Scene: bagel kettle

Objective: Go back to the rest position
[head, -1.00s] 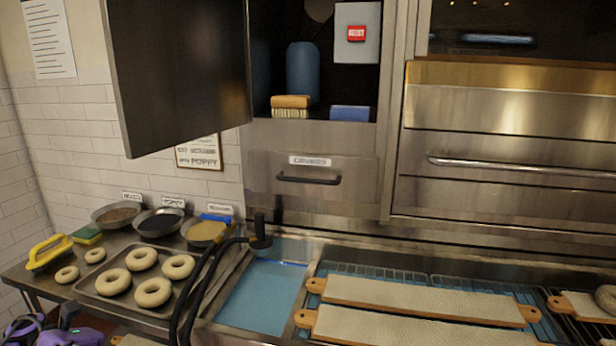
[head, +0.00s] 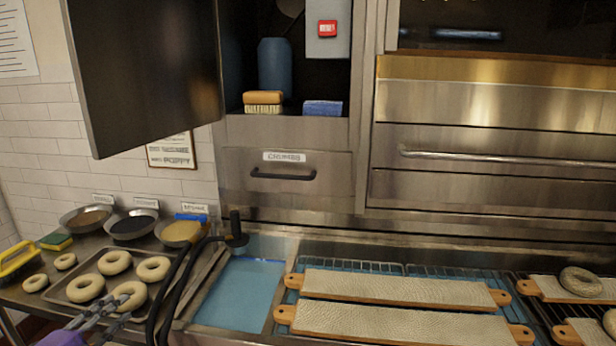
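My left gripper (head: 116,308) comes in at the lower left, with its purple body cut off by the bottom edge. Its two grey fingers point up and right, with a gap between their tips, and hold nothing that I can see. They are in front of the near side of the bagel tray (head: 150,312), overlapping its edge in the picture. Several pale bagels (head: 115,262) lie on this tray. Whether the fingers touch the tray or a bagel is unclear. My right gripper is out of view.
Three topping bowls (head: 134,226) stand behind the tray. A black hose (head: 172,282) arches beside the blue basin (head: 238,290). Long boards (head: 400,287) lie on racks to the right. A cabinet door (head: 145,75) hangs open above, showing a brush (head: 263,98) and a blue block (head: 322,108).

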